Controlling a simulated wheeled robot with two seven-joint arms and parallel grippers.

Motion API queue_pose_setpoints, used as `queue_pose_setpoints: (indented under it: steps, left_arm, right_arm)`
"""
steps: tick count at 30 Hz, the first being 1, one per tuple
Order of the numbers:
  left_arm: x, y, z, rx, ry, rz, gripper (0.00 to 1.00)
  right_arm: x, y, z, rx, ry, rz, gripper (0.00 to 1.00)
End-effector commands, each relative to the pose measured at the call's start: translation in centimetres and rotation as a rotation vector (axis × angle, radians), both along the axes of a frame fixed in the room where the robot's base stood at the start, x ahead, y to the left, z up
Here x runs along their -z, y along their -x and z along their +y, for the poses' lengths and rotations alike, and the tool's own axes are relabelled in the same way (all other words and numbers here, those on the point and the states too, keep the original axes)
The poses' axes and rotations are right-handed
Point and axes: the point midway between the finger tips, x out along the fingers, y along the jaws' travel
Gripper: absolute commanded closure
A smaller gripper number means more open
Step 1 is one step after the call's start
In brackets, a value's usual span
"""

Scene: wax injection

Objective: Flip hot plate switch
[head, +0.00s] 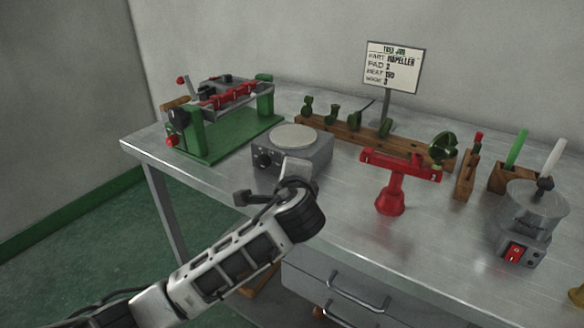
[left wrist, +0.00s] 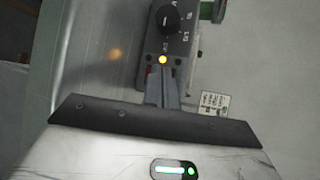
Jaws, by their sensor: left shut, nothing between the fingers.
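The hot plate (head: 292,138) is a grey box with a pale round top and a dark front knob, standing on the metal table. My left gripper (head: 266,190) is close in front of it, and the arm hides part of its front. In the left wrist view, the front panel (left wrist: 183,45) shows a black dial (left wrist: 168,18) and a glowing amber light (left wrist: 163,59). My left fingers (left wrist: 163,82) are shut, empty and lie just below that light. I cannot make out the switch or whether the fingers touch the panel. My right gripper is out of view.
A green-based clamp machine (head: 220,140) stands left of the hot plate. A red stand (head: 391,190) is to the right, with a wooden rack (head: 335,137) behind. A grey pot with a red rocker switch (head: 515,251) stands far right. A sign (head: 391,67) rises at the back.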

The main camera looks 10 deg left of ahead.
Motion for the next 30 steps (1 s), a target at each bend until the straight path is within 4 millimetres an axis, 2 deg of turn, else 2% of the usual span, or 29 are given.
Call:
queue_pose_setpoints:
  steps: [10, 22, 30]
  left_arm:
    - [-0.1, 1.2, 0.4, 0.002, -0.001, 0.001, 1.00]
    - [0.1, 1.6, 0.6, 0.000, -0.001, 0.000, 1.00]
    - [0.2, 3.9, 1.4, 0.001, -0.001, 0.003, 1.00]
  right_arm:
    - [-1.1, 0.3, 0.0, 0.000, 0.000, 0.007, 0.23]
    - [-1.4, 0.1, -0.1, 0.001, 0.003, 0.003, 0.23]
    - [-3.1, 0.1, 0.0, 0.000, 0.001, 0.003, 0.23]
